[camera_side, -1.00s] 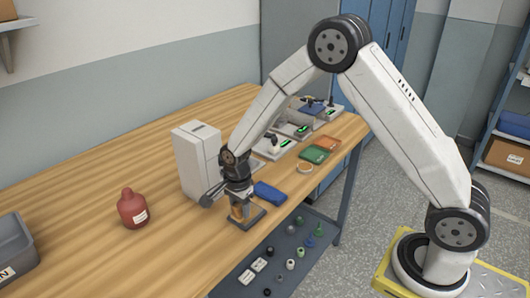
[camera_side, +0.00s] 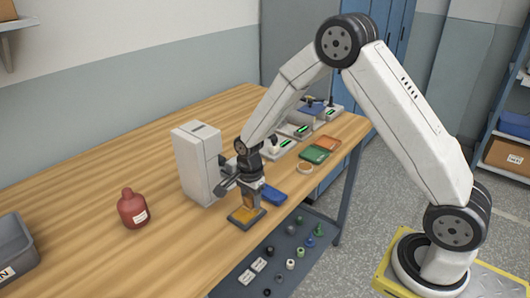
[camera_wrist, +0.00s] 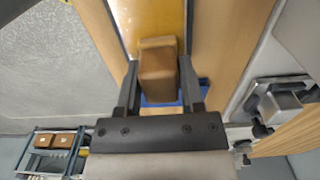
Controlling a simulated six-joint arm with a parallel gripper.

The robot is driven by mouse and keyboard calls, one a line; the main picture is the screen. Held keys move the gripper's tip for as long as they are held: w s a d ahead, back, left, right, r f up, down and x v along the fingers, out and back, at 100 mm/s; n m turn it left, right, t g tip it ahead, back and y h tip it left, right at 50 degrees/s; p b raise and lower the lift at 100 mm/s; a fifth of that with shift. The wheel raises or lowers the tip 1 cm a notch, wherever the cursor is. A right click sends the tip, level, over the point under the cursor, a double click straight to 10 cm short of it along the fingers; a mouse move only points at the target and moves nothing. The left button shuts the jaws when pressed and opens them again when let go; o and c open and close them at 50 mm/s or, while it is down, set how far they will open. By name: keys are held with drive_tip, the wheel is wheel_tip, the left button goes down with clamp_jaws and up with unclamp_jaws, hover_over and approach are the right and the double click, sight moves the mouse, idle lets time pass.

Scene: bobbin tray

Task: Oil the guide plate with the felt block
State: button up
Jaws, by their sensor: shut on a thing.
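The felt block (camera_wrist: 157,70), tan-brown, stands between the two fingers in the wrist view. My gripper (camera_wrist: 160,90) is shut on it. In the side view my gripper (camera_side: 250,188) points down with the felt block (camera_side: 249,202) below it, over the far right part of the guide plate. The guide plate (camera_side: 241,216) is a flat grey-edged piece with an amber, shiny top near the table's front edge. Its amber surface (camera_wrist: 152,16) also fills the top middle of the wrist view. I cannot tell whether the block touches the plate.
A white boxy machine (camera_side: 194,165) stands close behind the plate. A blue cloth-like piece (camera_side: 273,195) lies just right of it. A red bottle (camera_side: 132,209) and a grey bin (camera_side: 14,252) are at left. Green and orange trays (camera_side: 314,154) lie farther right. Open table lies between bottle and plate.

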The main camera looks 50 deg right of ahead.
drive_tip(key=shift+d, duration=1.25)
drive_tip(key=shift+s+a, duration=0.25)
drive_tip(key=shift+s, duration=0.15)
drive_tip(key=shift+a, duration=4.25)
drive_tip(key=shift+d, duration=4.3)
drive_tip(key=shift+w+d+r, duration=0.1)
drive_tip(key=shift+d+r, duration=0.05)
wheel_tip(320, 180, up, 8)
